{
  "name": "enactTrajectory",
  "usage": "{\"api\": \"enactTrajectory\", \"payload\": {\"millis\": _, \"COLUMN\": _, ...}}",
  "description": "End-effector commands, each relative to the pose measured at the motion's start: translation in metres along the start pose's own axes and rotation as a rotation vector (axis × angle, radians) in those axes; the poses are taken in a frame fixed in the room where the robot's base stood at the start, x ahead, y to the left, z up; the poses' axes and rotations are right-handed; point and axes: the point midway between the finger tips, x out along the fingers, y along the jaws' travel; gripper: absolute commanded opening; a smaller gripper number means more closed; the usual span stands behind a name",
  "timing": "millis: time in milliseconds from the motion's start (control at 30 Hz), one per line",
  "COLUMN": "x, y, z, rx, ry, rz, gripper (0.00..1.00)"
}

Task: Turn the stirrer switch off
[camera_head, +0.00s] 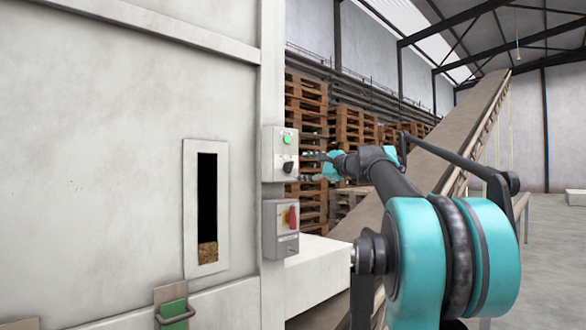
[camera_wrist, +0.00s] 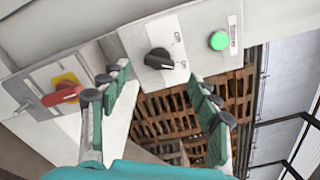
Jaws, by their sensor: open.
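The stirrer switch is a black rotary knob (camera_wrist: 158,60) on a pale grey control box (camera_wrist: 196,25), with small position lettering beside it. A green lamp (camera_wrist: 218,41) on the same box looks lit. In the head view the knob (camera_head: 288,167) sits below the green lamp (camera_head: 287,140). My gripper (camera_wrist: 158,92) is open and empty, its fingers spread to either side of the knob in the wrist view. In the head view my gripper (camera_head: 313,167) is just right of the box, apparently short of the knob. Which position the knob points to is hard to read.
Below is a grey box with a red rotary handle on a yellow plate (camera_head: 291,217), close to the gripper's left finger in the wrist view (camera_wrist: 62,95). Wooden pallets (camera_head: 306,110) stand behind. A conveyor (camera_head: 440,150) rises at right.

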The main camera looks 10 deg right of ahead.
Motion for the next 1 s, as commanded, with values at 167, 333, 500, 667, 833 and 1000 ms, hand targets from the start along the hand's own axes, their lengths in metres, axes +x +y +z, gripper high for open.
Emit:
{"api": "enactTrajectory", "payload": {"millis": 167, "x": 0.033, "y": 0.000, "z": 0.001, "rx": 0.000, "ry": -0.002, "rz": 0.001, "gripper": 0.62}}
{"api": "enactTrajectory", "payload": {"millis": 333, "x": 0.052, "y": 0.000, "z": 0.000, "rx": 0.000, "ry": -0.001, "rz": 0.001, "gripper": 0.62}}
{"api": "enactTrajectory", "payload": {"millis": 500, "x": 0.060, "y": 0.000, "z": 0.000, "rx": 0.000, "ry": 0.000, "rz": 0.001, "gripper": 0.62}}
{"api": "enactTrajectory", "payload": {"millis": 667, "x": 0.061, "y": 0.000, "z": 0.000, "rx": 0.000, "ry": 0.000, "rz": 0.000, "gripper": 0.62}}
{"api": "enactTrajectory", "payload": {"millis": 833, "x": 0.061, "y": 0.000, "z": 0.000, "rx": 0.000, "ry": 0.000, "rz": 0.000, "gripper": 0.53}}
{"api": "enactTrajectory", "payload": {"millis": 1000, "x": 0.060, "y": 0.000, "z": 0.000, "rx": 0.000, "ry": 0.000, "rz": 0.000, "gripper": 0.32}}
